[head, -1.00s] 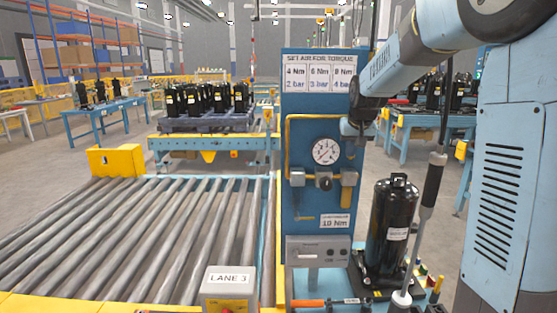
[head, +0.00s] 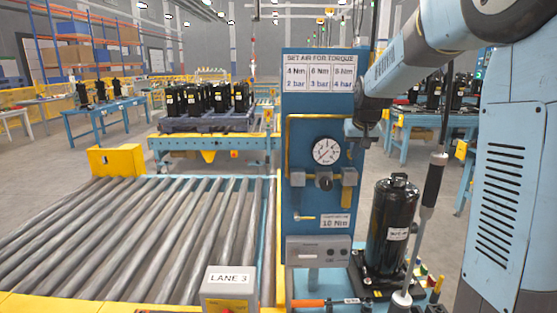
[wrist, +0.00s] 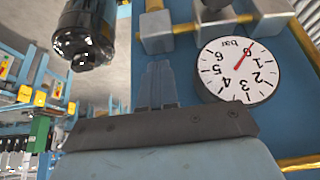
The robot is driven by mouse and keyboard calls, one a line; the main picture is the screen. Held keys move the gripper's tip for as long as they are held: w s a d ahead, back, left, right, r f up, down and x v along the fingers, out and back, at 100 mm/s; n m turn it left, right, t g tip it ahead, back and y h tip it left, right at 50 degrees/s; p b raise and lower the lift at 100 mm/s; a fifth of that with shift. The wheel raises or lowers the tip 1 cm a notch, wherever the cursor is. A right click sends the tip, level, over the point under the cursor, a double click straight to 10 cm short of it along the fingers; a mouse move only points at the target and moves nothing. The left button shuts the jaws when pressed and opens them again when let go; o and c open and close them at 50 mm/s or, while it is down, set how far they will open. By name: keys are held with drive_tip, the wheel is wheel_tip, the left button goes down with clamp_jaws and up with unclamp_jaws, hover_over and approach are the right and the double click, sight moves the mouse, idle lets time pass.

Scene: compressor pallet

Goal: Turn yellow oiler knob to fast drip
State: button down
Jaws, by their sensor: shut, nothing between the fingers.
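A blue panel (head: 290,130) carries a round white gauge (head: 326,151) with a row of grey air-unit blocks below it. The right-hand block (head: 350,177) has a yellowish part (head: 347,197) hanging under it. I cannot make out a separate yellow oiler knob on it. My gripper (head: 356,140) is in front of the panel's right edge, above that block. In the wrist view, which is upside down, my gripper (wrist: 157,68) is shut and empty. Its tips point toward the end block (wrist: 155,32), apart from the gauge (wrist: 239,70).
A black compressor (head: 391,225) stands right of the panel, with a hanging tool (head: 432,185) beside it. A roller conveyor (head: 140,240) fills the left. A torque chart (head: 318,77) tops the panel.

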drive_tip(key=shift+w+d+r, duration=0.1)
drive_tip(key=shift+w+d, duration=0.05)
drive_tip(key=shift+d, duration=0.45)
idle(0.4)
drive_tip(key=shift+s, duration=0.2)
wheel_tip(320, 180, up, 6)
drive_tip(key=shift+s+d, duration=0.15)
idle(0.6)
drive_tip(key=shift+d, duration=0.1)
